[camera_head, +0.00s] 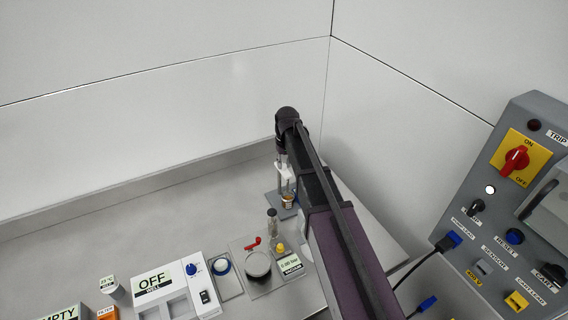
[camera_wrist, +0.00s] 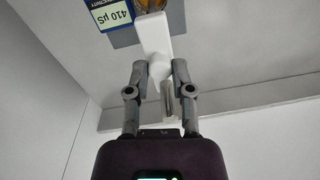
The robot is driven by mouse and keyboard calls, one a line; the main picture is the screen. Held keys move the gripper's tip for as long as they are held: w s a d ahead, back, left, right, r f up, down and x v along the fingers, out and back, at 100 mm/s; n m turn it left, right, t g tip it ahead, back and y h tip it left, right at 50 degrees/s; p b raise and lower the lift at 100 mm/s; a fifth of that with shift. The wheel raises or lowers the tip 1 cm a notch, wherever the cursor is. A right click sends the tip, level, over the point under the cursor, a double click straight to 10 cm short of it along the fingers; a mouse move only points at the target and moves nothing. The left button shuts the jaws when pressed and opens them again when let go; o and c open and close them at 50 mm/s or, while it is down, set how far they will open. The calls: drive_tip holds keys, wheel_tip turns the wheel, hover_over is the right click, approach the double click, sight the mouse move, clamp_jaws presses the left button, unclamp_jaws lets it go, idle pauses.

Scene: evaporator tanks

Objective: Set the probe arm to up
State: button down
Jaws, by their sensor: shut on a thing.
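The probe arm is a white bar (camera_wrist: 154,36) in the wrist view, with its near end between my fingers. My gripper (camera_wrist: 160,70) is shut on this end, one finger on each side. A short metal cylinder (camera_wrist: 168,102) shows just below the held end. In the head view, the stand with white parts (camera_head: 286,171) is at the back of the bench, beside the corner. My dark wrist (camera_head: 287,120) is above it, and my arm hides part of it. I cannot tell the probe arm's exact angle.
A small amber vessel (camera_head: 288,200) stands on the stand's grey base. A blue-edged label (camera_wrist: 112,14) reads 410 µS. A red-handled unit (camera_head: 253,245), a gauge, and a box marked OFF (camera_head: 153,283) are nearer. A grey control panel (camera_head: 515,200) is at right. The bench's back left is clear.

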sight(284, 171)
wheel_tip(284, 171, up, 2)
drive_tip(key=shift+r+p, duration=0.1)
drive_tip(key=shift+p, duration=0.65)
drive_tip(key=shift+w, duration=0.1)
drive_tip(key=shift+c, duration=2.4)
unclamp_jaws()
wheel_tip(284, 171, down, 7)
drive_tip(key=b, duration=0.6)
drive_tip(key=shift+r+b, duration=0.2)
drive_tip(key=shift+b, duration=0.1)
wheel_tip(284, 171, up, 14)
drive_tip(key=p, duration=1.4)
drive_tip(key=s+d+f+m+b, duration=0.1)
drive_tip(key=s+d+f+b, duration=0.2)
drive_tip(key=s, duration=0.4)
drive_tip(key=s+d+f+b, duration=0.4)
drive_tip(key=s+f+b, duration=0.2)
drive_tip(key=s, duration=0.2)
drive_tip(key=s+d+f+m+b, duration=0.1)
drive_tip(key=s+d+f+b, duration=0.2)
drive_tip(key=s, duration=0.5)
drive_tip(key=shift+s+d+f+m+h+b, duration=0.1)
drive_tip(key=shift+d+f+m+h+b, duration=0.2)
drive_tip(key=shift+f+b, duration=0.5)
